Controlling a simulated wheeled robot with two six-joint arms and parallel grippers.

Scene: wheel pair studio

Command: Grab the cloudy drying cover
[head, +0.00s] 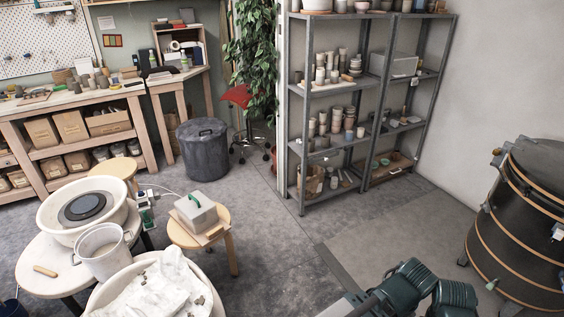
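A cloudy grey box-shaped cover (196,217) with a green handle on top sits on a small wooden board (215,232) on a round wooden stool (187,236). It stands level and nothing of mine touches it. My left gripper is not in view. Dark green and grey parts of my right arm show at the bottom edge, right of centre, well away from the cover. My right gripper's fingertips cannot be made out there.
A potter's wheel (52,222), a translucent bucket (106,262) and a cloth-covered basin (118,290) stand left of the stool. A dark bin (203,165) is behind it. Shelving (300,110) and a kiln (480,225) stand to the right. The floor between the stool and shelving is clear.

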